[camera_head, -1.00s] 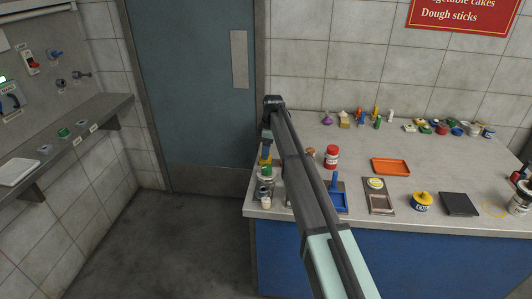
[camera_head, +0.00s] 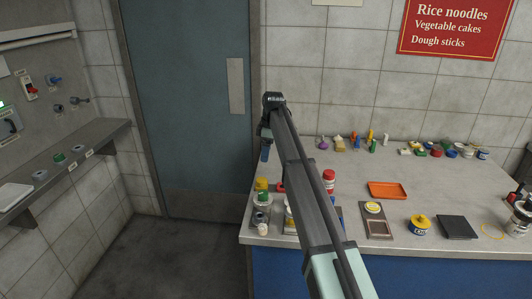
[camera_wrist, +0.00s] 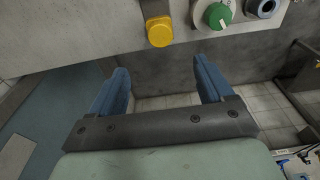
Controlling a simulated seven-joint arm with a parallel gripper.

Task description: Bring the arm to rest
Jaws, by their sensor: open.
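My gripper (camera_head: 265,152) hangs at the end of my raised arm, above the left end of the counter (camera_head: 350,235) in the head view. In the wrist view my gripper (camera_wrist: 163,85) shows two blue fingers standing well apart. Nothing is between them. Beyond the fingers the wrist view shows a grey panel edge with a yellow button (camera_wrist: 160,32) and a green knob (camera_wrist: 218,16). The fingers look apart from these. My arm hides part of the counter's left side.
A red-capped jar (camera_head: 328,182), an orange tray (camera_head: 387,190), a yellow-topped tin (camera_head: 420,224) and a dark square plate (camera_head: 457,228) stand on the counter. Small items line its back. A wall shelf (camera_head: 70,165) is at left, a door (camera_head: 190,90) behind. The floor between is clear.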

